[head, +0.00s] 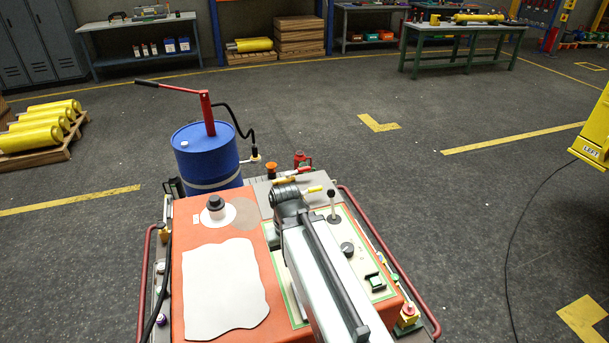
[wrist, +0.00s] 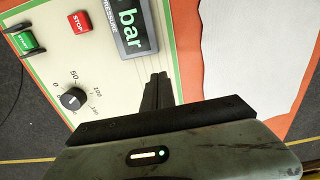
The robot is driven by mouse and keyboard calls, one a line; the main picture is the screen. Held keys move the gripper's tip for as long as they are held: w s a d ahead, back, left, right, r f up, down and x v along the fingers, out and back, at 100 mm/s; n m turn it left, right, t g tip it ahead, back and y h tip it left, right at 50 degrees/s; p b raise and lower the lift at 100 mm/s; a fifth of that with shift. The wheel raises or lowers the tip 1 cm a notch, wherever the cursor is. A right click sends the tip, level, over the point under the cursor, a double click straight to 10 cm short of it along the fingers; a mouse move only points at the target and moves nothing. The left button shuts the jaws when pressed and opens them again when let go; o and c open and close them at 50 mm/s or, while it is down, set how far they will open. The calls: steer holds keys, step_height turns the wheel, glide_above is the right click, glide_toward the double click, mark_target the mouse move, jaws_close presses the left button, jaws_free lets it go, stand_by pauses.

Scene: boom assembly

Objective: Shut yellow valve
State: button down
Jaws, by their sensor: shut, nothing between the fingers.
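A small yellow handle (head: 313,189) shows at the back edge of the machine in the head view, just beyond the end of my arm. It looks like a valve lever, but its position is too small to tell. My arm reaches forward over the control panel (head: 357,268), and its end hides part of that area. My gripper (wrist: 158,80) is shut and empty in the wrist view, its dark fingers over the cream panel beside the pressure display (wrist: 131,25). No yellow valve shows in the wrist view.
A blue drum (head: 207,160) with a red pump handle (head: 207,112) stands behind the machine. A black-knobbed lever (head: 333,207) rises right of my arm. The panel has a dial knob (wrist: 73,99), a red stop button (wrist: 79,22) and a green start switch (wrist: 25,41).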

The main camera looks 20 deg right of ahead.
steer(key=shift+d+r, duration=0.1)
steer(key=shift+d, duration=0.15)
steer(key=w+d+r+t+p, duration=0.1)
steer(key=w+d+r+p, duration=0.1)
steer(key=w+d, duration=0.4)
steer(key=w+d+r+t+p, duration=0.1)
steer(key=w+d, duration=0.6)
steer(key=w, duration=0.9)
steer(key=w+d+r+t+p, duration=0.2)
steer(key=w+d+r+p, duration=0.2)
steer(key=w+d, duration=0.3)
steer(key=w+r, duration=0.1)
steer(key=w, duration=0.4)
steer(key=shift+d+r, duration=0.2)
steer(key=shift+r, duration=0.05)
